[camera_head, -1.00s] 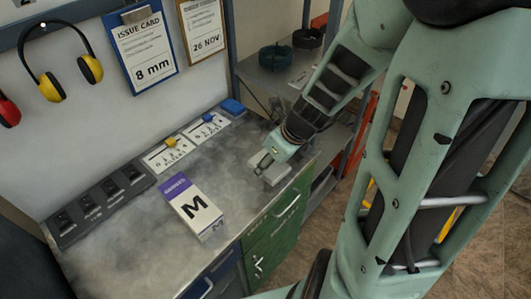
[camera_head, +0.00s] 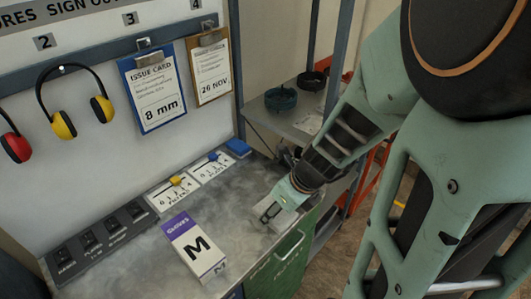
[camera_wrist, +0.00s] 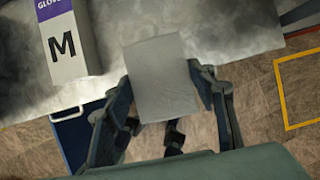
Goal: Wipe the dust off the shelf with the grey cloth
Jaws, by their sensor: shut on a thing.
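The grey cloth (camera_wrist: 163,80) is a flat pale grey pad between the fingers of my gripper (camera_wrist: 172,98). In the head view, my gripper (camera_head: 270,211) is shut on the cloth (camera_head: 286,217) near the right front edge of the grey worktop (camera_head: 237,192). Pale, smoky dust patches mark the worktop, also in the wrist view (camera_wrist: 205,35). In the wrist view the cloth overlaps the worktop's front edge, with floor beyond. I cannot tell whether the cloth touches the surface. The fingers hide part of it in the head view.
A white and purple glove box (camera_head: 195,247) stands on the worktop left of my gripper. A metal rack (camera_head: 290,120) stands behind on the right.

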